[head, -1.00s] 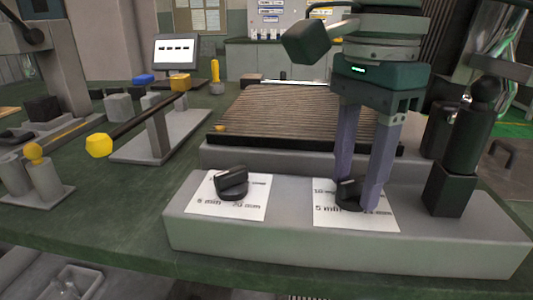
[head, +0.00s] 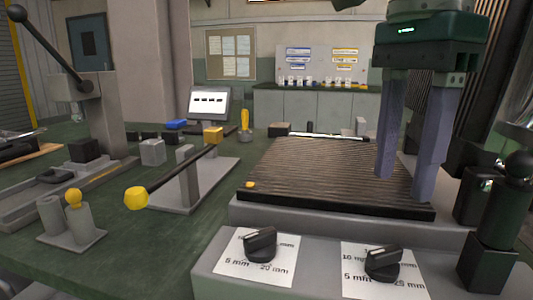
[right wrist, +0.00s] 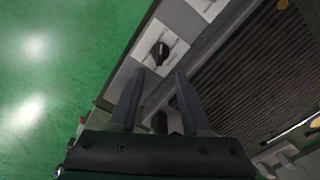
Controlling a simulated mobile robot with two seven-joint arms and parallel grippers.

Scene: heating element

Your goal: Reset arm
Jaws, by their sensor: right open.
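My right gripper (head: 405,180) hangs above the right part of the ribbed dark plate (head: 310,170) in the head view. Its two long fingers are apart with nothing between them. In the right wrist view its fingers (right wrist: 155,90) also stand apart, with a black knob (right wrist: 160,52) beyond their tips. In the head view the right black knob (head: 382,263) and the left black knob (head: 260,245) sit on white labels on the grey front panel. The gripper is clear of both knobs. My left gripper does not show.
A yellow-tipped lever (head: 137,198) on a grey stand is left of the plate. A dark post with a ball top (head: 493,215) is at the right. A small screen (head: 209,104) stands behind.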

